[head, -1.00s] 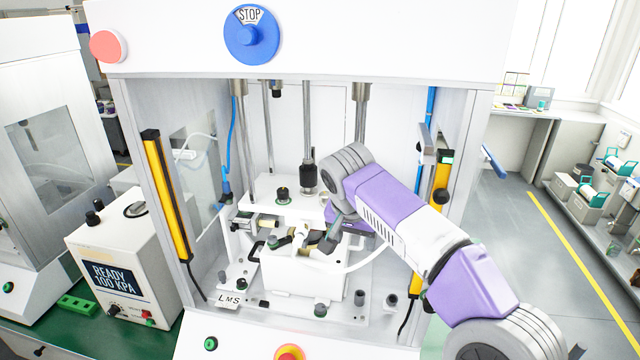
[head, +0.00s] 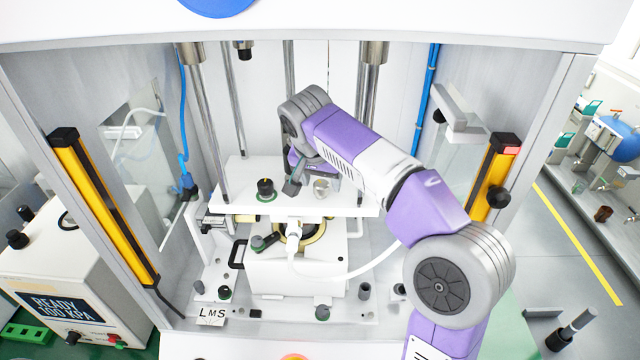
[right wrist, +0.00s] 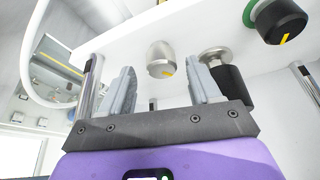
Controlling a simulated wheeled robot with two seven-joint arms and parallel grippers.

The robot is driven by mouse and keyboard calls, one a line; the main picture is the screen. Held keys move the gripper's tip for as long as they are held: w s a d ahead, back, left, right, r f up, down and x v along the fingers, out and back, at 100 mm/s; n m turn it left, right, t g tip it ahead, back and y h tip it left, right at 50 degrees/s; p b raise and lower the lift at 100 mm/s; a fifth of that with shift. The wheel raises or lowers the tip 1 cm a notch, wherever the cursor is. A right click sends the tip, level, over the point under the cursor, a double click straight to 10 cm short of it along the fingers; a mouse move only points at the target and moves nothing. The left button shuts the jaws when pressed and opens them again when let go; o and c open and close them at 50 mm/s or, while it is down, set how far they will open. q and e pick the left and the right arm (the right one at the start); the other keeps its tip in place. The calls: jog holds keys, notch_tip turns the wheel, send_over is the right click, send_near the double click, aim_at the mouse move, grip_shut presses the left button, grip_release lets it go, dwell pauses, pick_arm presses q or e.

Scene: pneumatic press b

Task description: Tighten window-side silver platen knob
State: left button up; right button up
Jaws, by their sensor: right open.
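The silver platen knob (right wrist: 160,58), a rounded metal cap with a yellow mark, stands on the white platen (head: 235,180) inside the press. It also shows in the head view (head: 322,187), partly behind my right arm. My right gripper (right wrist: 162,88) is open. In the wrist view its grey fingers lie left and right below the knob, with nothing held between them; contact is not visible. A black knob with a green ring (head: 265,188) sits left of the silver one on the platen; it also shows in the wrist view (right wrist: 280,20). My left gripper is not in view.
Vertical rods (head: 205,110) rise close around the platen. A fixture with a white hose (head: 345,273) lies below it. Yellow-black light bars (head: 95,205) flank the press opening, the right one (head: 492,185) showing red. My right arm crosses the opening's right half.

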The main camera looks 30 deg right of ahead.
jog(key=shift+x, duration=0.8)
jog(key=shift+w+d+f, duration=0.1)
jog(key=shift+f, duration=0.25)
jog(key=shift+w, duration=0.1)
jog(key=c, duration=1.1)
jog(key=shift+o, duration=0.2)
